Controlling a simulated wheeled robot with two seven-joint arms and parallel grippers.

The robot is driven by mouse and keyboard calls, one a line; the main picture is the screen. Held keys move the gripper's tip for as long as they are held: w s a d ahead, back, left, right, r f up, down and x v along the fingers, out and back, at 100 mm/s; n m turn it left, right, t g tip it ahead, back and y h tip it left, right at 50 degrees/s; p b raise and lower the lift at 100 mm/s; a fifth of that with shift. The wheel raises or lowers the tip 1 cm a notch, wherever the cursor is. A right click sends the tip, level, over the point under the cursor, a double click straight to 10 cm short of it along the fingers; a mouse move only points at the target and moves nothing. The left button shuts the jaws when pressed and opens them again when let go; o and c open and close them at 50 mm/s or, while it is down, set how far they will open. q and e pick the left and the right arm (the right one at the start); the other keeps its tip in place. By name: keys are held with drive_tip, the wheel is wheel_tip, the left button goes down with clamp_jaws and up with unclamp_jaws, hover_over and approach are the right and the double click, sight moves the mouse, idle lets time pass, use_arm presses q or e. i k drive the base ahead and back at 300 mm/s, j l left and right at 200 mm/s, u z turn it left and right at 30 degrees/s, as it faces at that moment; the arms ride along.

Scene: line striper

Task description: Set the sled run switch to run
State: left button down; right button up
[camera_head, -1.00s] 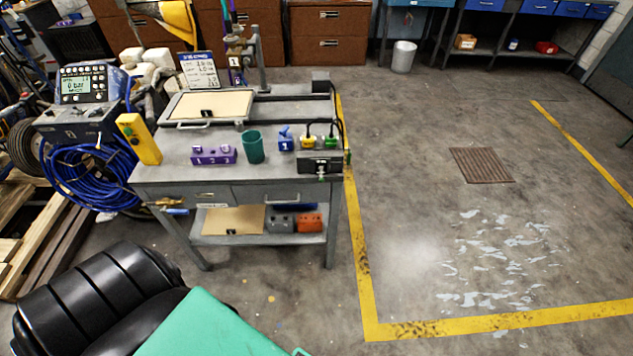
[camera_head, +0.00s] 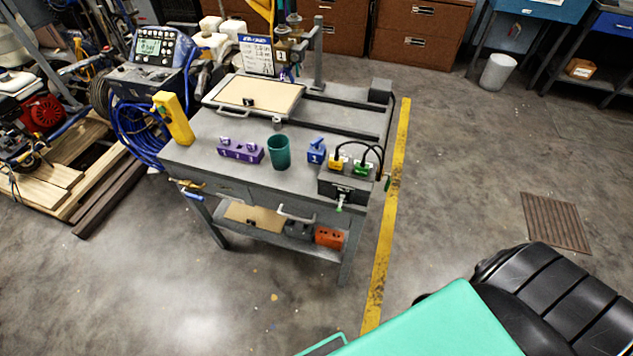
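The grey workbench (camera_head: 215,172) stands left of centre. On its right front corner is a dark box (camera_head: 343,184) with a yellow plug (camera_head: 337,162) and a green plug (camera_head: 361,168), each with a black cable. A blue block (camera_head: 316,153) with a blue lever and a "1" mark sits left of the box. I cannot tell which is the sled run switch, and no run marking is readable. The flat tan-topped sled (camera_head: 255,93) rests by rails at the back. Neither gripper is in view.
A purple block (camera_head: 240,150), a green cup (camera_head: 279,152) and a yellow control box (camera_head: 173,118) stand on the bench. A lower shelf holds an orange block (camera_head: 328,237). Floor in front is clear; a yellow line (camera_head: 384,240) runs along the bench's right side.

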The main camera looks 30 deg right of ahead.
sight(339, 210)
drive_tip(key=l+u, duration=0.1)
drive_tip(key=l, duration=0.4)
drive_tip(key=l+u, duration=0.15)
drive_tip(key=l, duration=0.3)
drive_tip(key=k+l+u, duration=0.1)
drive_tip(key=l, duration=0.4)
drive_tip(key=l+u, duration=0.1)
drive_tip(key=l, duration=0.35)
drive_tip(key=k+l+u, duration=0.15)
drive_tip(key=l, duration=0.35)
drive_tip(key=k+l+u, duration=0.1)
drive_tip(key=l, duration=0.35)
drive_tip(key=k+l+u, duration=0.1)
drive_tip(key=l, duration=0.35)
drive_tip(key=k+l+u, duration=0.15)
drive_tip(key=l, duration=0.3)
drive_tip(key=k+l, duration=0.1)
drive_tip(key=l, duration=0.2)
drive_tip(key=k+l, duration=0.1)
drive_tip(key=l, duration=0.25)
